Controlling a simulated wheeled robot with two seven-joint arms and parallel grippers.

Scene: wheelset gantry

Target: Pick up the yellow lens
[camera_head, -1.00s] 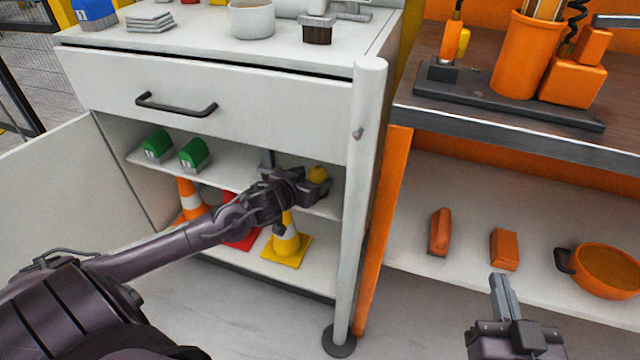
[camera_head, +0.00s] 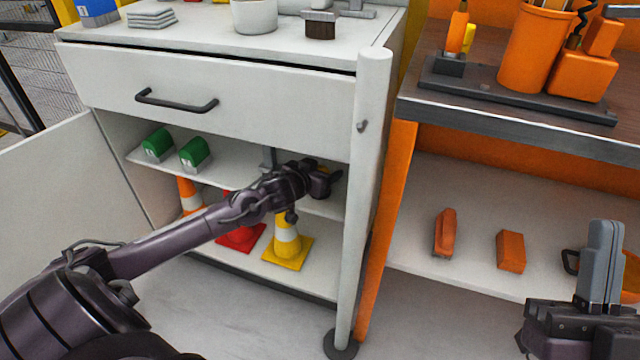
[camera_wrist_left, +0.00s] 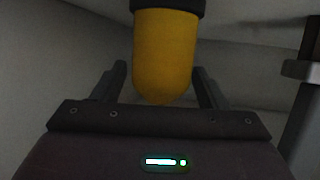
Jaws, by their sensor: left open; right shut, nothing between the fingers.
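The yellow lens (camera_wrist_left: 165,55) is a rounded yellow dome with a dark collar at its top edge in the left wrist view. In the head view only a sliver of yellow (camera_head: 323,168) shows on the cabinet's upper shelf behind my gripper. My left gripper (camera_head: 335,180) is inside the cabinet at that shelf. Its fingers are open, one on each side of the lens in the left wrist view, with the dome appearing between them. I cannot tell whether they touch it. My right gripper (camera_head: 606,262) is shut and empty at the lower right.
Two green blocks (camera_head: 194,154) sit left on the same shelf (camera_head: 228,180). Orange, red and yellow cones (camera_head: 287,243) stand below. The drawer front (camera_head: 215,95) is above my left arm and a white post (camera_head: 362,210) is to its right. Orange objects (camera_head: 510,251) lie on the right shelf.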

